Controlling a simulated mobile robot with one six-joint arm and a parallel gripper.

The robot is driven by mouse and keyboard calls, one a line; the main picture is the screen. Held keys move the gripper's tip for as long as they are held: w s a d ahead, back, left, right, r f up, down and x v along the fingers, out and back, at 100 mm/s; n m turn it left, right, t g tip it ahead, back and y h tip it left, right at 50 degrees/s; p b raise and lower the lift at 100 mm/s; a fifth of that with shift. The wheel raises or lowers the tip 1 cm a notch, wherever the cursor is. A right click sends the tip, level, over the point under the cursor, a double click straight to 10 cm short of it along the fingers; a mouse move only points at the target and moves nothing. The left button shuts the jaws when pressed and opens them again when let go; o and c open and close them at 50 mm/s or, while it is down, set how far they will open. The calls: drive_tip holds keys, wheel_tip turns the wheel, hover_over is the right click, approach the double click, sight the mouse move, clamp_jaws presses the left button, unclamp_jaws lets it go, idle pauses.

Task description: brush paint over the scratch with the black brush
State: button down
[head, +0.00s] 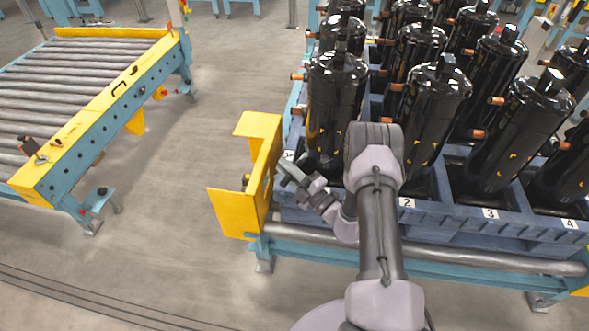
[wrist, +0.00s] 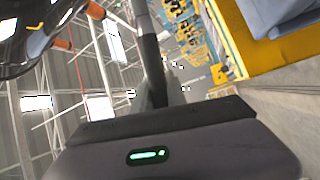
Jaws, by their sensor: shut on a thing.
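My gripper (head: 300,180) is at the front left corner of the blue pallet (head: 450,222), low beside the nearest black compressor (head: 335,105). In the wrist view, a slim dark and grey stick, which looks like the black brush (wrist: 147,45), stands up from the jaws. The jaws are shut on it. Its bristles cannot be made out, and neither can any contact with the compressor. That compressor also shows at the upper left of the wrist view (wrist: 40,30). I cannot make out a scratch on the visible black surfaces. My arm hides part of the front row.
Several black compressors with copper stubs stand close together on the pallet. A yellow bracket (head: 232,212) is just left of my gripper. A roller conveyor (head: 75,95) stands at the far left, with bare floor between. A front rail (head: 480,257) runs below the pallet.

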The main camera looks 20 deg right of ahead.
sight(282, 181)
drive_tip(key=shift+s+d+r, duration=0.55)
drive_tip(key=shift+s+d, duration=1.3)
drive_tip(key=shift+d, duration=0.75)
drive_tip(key=w+a, duration=0.3)
drive_tip(key=a, duration=0.2)
drive_tip(key=shift+w, duration=0.3)
drive_tip(key=shift+a, duration=0.1)
drive_tip(key=shift+s+a+p, duration=0.15)
drive_tip(key=shift+s+a, duration=0.4)
drive_tip(key=shift+s, duration=0.3)
drive_tip(key=shift+s+a+p, duration=0.2)
drive_tip(key=shift+s+a, duration=0.35)
drive_tip(key=shift+s, duration=0.25)
drive_tip(key=shift+s+a+p, duration=0.15)
drive_tip(key=shift+s+a, duration=0.4)
drive_tip(key=shift+s, duration=0.3)
drive_tip(key=shift+s+a, duration=0.45)
drive_tip(key=shift+s, duration=0.15)
drive_tip(key=shift+s+a, duration=0.4)
drive_tip(key=shift+s, duration=0.2)
